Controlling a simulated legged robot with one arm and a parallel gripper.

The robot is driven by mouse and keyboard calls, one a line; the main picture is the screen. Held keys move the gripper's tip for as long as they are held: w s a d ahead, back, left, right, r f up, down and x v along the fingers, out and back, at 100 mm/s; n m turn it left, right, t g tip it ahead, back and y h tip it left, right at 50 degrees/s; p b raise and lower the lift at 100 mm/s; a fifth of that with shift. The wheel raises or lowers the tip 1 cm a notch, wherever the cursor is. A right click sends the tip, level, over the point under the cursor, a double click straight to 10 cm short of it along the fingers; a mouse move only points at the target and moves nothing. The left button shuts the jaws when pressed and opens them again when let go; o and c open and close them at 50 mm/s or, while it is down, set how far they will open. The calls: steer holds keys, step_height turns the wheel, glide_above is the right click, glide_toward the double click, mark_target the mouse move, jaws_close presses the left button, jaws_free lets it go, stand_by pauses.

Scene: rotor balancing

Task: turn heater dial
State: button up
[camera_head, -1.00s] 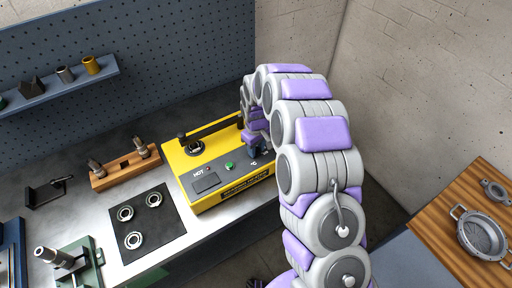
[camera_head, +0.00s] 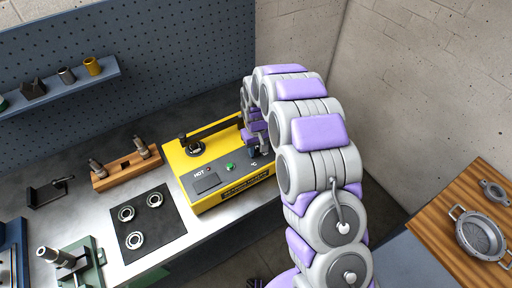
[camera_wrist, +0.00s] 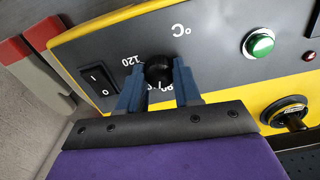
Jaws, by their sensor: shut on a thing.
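The yellow heater (camera_head: 218,190) stands on the bench, with a dark control panel on its top. In the wrist view its panel (camera_wrist: 205,55) carries a black dial (camera_wrist: 158,71) beside the marking 120 and a °C mark. My gripper (camera_wrist: 159,82) has its two blue fingers on either side of the dial and is shut on it. The fingers and gripper body hide part of the scale. In the head view my gripper (camera_head: 259,147) is at the right end of the heater, and the dial is hidden there.
A green button (camera_wrist: 258,44) and a rocker switch (camera_wrist: 99,84) lie on either side of the dial. A black mat (camera_head: 173,222) with several rings lies left of the heater. A wooden block (camera_head: 127,170) stands behind the mat.

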mark_target(256, 150)
steer(key=shift+m+p, duration=0.4)
steer(key=shift+m, duration=1.8)
steer(key=o, duration=1)
steer(key=shift+a, duration=0.1)
steer(key=shift+o, duration=0.2)
steer(key=shift+r, duration=0.15)
step_height(256, 150, up, 17)
steer(key=shift+p, duration=0.4)
